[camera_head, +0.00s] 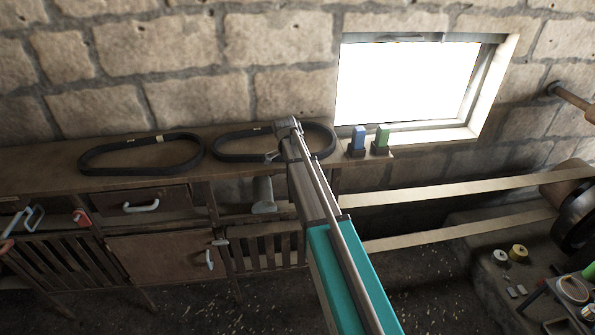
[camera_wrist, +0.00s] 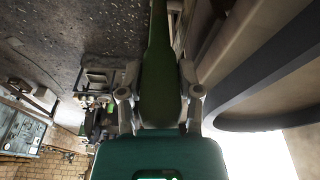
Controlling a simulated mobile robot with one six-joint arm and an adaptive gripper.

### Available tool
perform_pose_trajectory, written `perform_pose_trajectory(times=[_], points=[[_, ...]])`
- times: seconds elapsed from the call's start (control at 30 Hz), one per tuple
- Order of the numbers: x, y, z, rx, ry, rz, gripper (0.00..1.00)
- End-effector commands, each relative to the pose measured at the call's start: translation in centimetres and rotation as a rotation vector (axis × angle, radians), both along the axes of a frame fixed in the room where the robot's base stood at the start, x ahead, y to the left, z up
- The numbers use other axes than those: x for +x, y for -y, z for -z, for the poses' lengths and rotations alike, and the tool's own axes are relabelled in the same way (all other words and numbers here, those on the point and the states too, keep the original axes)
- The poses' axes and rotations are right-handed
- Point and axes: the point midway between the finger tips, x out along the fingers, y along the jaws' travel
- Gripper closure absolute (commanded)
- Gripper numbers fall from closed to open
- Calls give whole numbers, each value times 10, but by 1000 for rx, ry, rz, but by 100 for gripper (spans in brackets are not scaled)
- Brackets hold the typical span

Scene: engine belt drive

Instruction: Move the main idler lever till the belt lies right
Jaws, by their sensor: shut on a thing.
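In the wrist view my gripper (camera_wrist: 160,95) is shut on a long dark green handle (camera_wrist: 160,55), which I take to be the idler lever. One finger lies on each side of it. Its far end runs out of the top of the picture. In the head view a tan flat belt (camera_head: 455,192) stretches in two runs to a dark wheel (camera_head: 580,215) at the right edge.
A large curved pale form with a dark band (camera_wrist: 265,90) is close on the right in the wrist view. A wooden bench (camera_head: 60,165) with two black belt loops (camera_head: 140,153) stands along the stone wall. Small parts (camera_head: 518,252) lie on the right-hand block.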

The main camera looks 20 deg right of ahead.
Motion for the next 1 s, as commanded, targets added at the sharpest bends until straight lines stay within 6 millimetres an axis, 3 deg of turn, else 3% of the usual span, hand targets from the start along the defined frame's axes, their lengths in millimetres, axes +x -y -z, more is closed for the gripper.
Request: perform_pose_trajectory(times=[0.27, 0.3, 0.47, 1.0], points=[[0, 6, 0, 5, 2, 10, 100], [0, 7, 0, 5, 2, 11, 49], [0, 9, 0, 3, 2, 13, 21], [-1, 10, -1, 2, 1, 13, 21]])
